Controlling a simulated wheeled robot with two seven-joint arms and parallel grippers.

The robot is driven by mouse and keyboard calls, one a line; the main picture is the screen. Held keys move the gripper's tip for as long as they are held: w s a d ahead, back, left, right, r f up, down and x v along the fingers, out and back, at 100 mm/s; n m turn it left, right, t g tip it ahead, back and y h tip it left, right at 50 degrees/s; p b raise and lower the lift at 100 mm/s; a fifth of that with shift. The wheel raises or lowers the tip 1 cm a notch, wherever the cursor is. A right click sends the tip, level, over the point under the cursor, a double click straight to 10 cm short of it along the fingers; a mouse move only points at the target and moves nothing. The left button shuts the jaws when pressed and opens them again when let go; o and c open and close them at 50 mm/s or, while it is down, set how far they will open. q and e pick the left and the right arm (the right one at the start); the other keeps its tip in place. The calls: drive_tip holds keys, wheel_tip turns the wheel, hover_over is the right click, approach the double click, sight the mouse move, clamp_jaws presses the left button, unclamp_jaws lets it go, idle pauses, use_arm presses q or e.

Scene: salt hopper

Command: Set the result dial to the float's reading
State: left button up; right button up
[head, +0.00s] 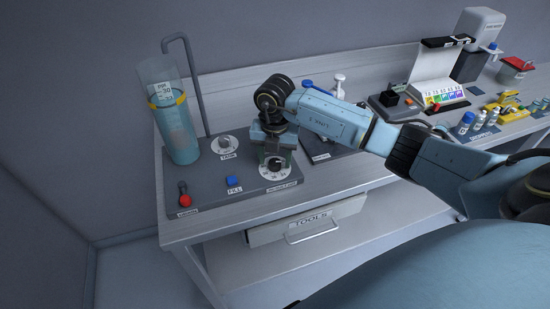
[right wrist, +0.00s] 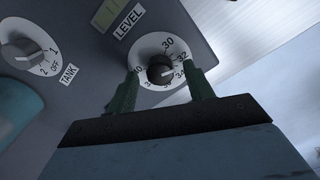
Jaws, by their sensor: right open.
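The result dial (head: 275,166), a black knob on a white numbered disc, sits at the right end of the grey panel. In the right wrist view the dial (right wrist: 162,68) shows 30, 32 and 34 on its disc. My right gripper (head: 273,150) is above the dial, pointing down. Its two green fingers (right wrist: 150,88) are apart, one on each side of the knob; I cannot tell whether they touch it. The float (head: 178,140) is a pale shape in the blue liquid of the clear cylinder (head: 160,75); its reading is too small to tell. My left gripper is not in view.
The tank dial (head: 224,145) is left of my right gripper and also shows in the right wrist view (right wrist: 27,50). Bottles and a colour chart (head: 440,95) stand at the right.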

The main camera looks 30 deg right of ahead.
sight(275, 162)
wheel_tip(275, 162, up, 13)
drive_tip(key=shift+f, duration=0.15)
idle(0.5)
